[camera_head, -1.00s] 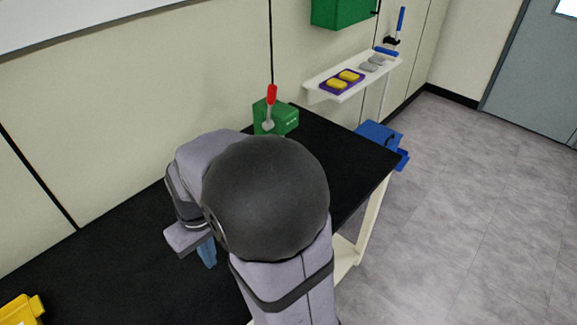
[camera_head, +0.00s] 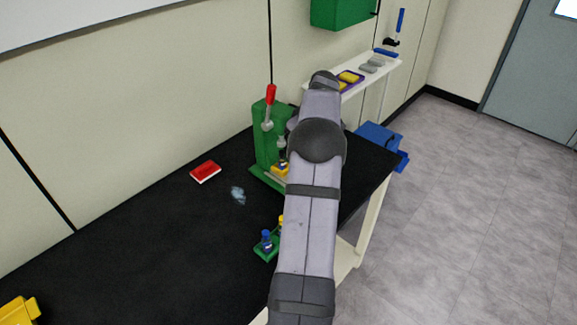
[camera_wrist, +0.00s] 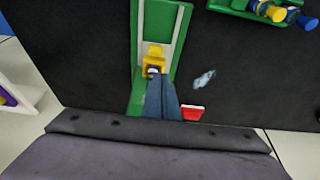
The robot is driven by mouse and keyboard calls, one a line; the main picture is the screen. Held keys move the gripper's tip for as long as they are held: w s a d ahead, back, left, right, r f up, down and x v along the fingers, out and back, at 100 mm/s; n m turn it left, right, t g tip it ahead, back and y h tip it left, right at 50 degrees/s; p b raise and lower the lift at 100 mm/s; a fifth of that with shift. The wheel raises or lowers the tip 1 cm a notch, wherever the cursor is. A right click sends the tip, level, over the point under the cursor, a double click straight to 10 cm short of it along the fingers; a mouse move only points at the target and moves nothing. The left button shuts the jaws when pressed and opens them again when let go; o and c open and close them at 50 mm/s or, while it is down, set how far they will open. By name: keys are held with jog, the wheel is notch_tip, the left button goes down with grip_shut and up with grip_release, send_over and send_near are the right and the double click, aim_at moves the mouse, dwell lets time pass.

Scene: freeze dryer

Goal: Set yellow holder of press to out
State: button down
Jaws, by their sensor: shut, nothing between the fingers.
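The green press (camera_head: 264,140) with a red-tipped lever (camera_head: 270,95) stands on the black table near the wall. Its yellow holder (camera_head: 280,169) shows low on the press, partly covered by my arm. In the wrist view the yellow holder (camera_wrist: 154,54) sits on a pale rail along the green base (camera_wrist: 178,48). A small white-and-dark round part shows at its near end. My gripper (camera_wrist: 155,78) is shut and empty; its blue fingers appear just in front of the holder. Whether they touch it, I cannot tell. The fingers are hidden in the head view.
A red-and-white box (camera_head: 205,172) and a small clear-bluish item (camera_head: 238,195) lie left of the press. A green rack (camera_head: 266,253) with blue- and yellow-topped vials stands near the front edge. The left table is mostly clear.

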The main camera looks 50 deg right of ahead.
jog(key=shift+p+x, duration=2)
jog(key=shift+x, duration=2.95)
jog(key=shift+d, duration=0.1)
jog(key=s+b, duration=0.4)
jog(key=s, duration=0.5)
jog(key=shift+s+f, duration=0.1)
jog(key=shift+s, duration=0.15)
